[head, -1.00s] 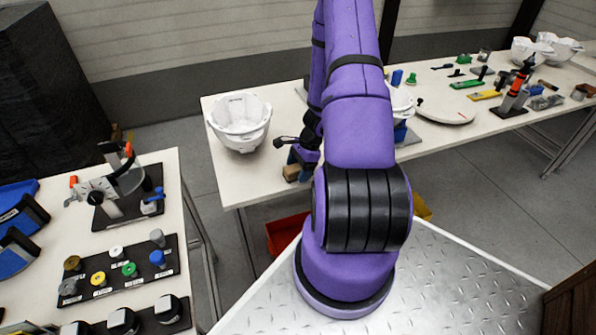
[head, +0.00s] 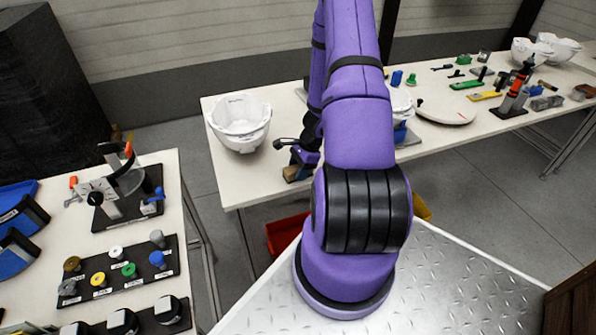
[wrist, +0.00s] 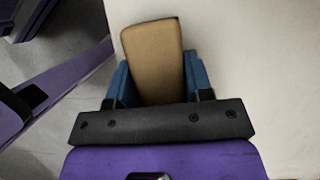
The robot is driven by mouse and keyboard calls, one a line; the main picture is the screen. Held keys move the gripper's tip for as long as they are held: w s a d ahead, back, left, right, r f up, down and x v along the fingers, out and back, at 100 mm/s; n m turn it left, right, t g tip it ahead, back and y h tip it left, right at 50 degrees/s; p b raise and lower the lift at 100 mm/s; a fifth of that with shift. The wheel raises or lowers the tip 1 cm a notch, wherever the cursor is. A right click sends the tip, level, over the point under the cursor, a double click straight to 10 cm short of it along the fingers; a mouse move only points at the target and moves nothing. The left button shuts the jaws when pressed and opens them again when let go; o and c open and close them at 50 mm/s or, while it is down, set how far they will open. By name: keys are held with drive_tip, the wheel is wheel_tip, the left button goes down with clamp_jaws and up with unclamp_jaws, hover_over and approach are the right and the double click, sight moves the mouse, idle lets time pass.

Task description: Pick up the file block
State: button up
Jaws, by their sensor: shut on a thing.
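The file block is a tan-brown, flat, elongated block (wrist: 154,58). In the wrist view it sits between the two blue fingers of my gripper (wrist: 160,82), which are shut on it. Its far end sticks out beyond the fingertips. In the head view the block (head: 292,174) shows as a small brown piece at the front edge of the far table, under my gripper (head: 301,160). Most of the gripper is hidden by my arm there. I cannot tell whether the block touches the table top.
A white helmet shell (head: 239,122) stands on the far table (head: 232,186), left of my gripper. A red bin (head: 286,235) is below the table edge. Several small tools lie farther right. The near left table (head: 60,228) holds a fixture and knobs.

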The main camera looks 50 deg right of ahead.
sight(295, 168)
drive_tip(key=shift+r, duration=0.15)
drive_tip(key=shift+r, duration=1.75)
drive_tip(key=s+r, duration=0.1)
drive_tip(key=s, duration=1.5)
drive_tip(key=shift+d+r, duration=0.15)
drive_tip(key=shift+d, duration=0.25)
